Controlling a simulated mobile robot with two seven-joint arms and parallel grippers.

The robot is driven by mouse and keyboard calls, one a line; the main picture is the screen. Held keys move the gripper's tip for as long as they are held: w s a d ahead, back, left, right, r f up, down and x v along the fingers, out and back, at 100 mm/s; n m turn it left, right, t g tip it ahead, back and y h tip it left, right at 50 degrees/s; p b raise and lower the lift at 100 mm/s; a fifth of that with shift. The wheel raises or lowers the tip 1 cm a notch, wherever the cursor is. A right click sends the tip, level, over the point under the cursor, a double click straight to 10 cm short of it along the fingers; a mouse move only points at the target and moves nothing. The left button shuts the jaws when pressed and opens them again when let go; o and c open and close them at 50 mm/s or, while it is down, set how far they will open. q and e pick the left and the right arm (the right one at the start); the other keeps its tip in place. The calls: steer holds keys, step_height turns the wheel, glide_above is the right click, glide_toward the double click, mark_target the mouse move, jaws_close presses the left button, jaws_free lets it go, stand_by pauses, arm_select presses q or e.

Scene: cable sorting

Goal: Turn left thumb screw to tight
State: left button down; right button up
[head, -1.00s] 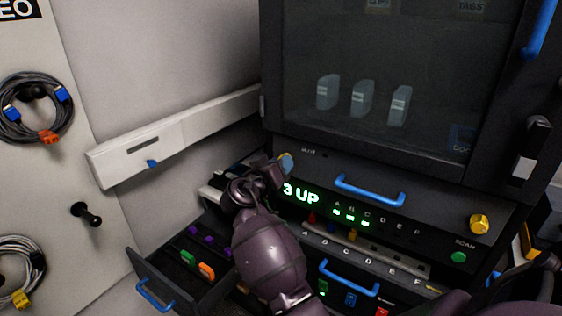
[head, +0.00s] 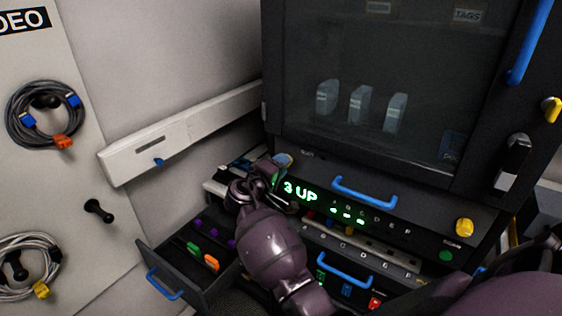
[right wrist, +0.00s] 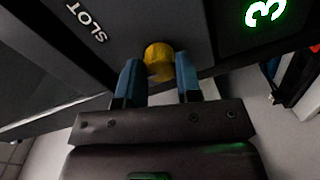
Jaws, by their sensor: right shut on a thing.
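The left thumb screw (right wrist: 159,61) is a yellow round knob on the dark front panel, beside the "SLOT" lettering. In the right wrist view the two blue fingers of my right gripper (right wrist: 159,82) stand on either side of it, shut on it. In the head view my right gripper (head: 283,161) is at the panel's left end, and it mostly hides this screw. The right thumb screw (head: 464,227) is yellow and shows clear at the panel's right end. My left gripper is not in view.
A blue handle (head: 364,190) is on the panel between the screws. A green "3 UP" display (head: 300,191) lies just right of my gripper. An open drawer (head: 165,262) with coloured connectors is below left. A dark glass-fronted cabinet (head: 300,140) stands above.

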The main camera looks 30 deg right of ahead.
steer(key=shift+n, duration=0.4)
steer(key=o, duration=0.9)
steer(key=b+v, duration=0.1)
steer(key=v, duration=0.9)
steer(key=shift+s+a+b, duration=0.1)
steer(key=shift+a+b, duration=0.2)
steer(key=shift+a, duration=0.1)
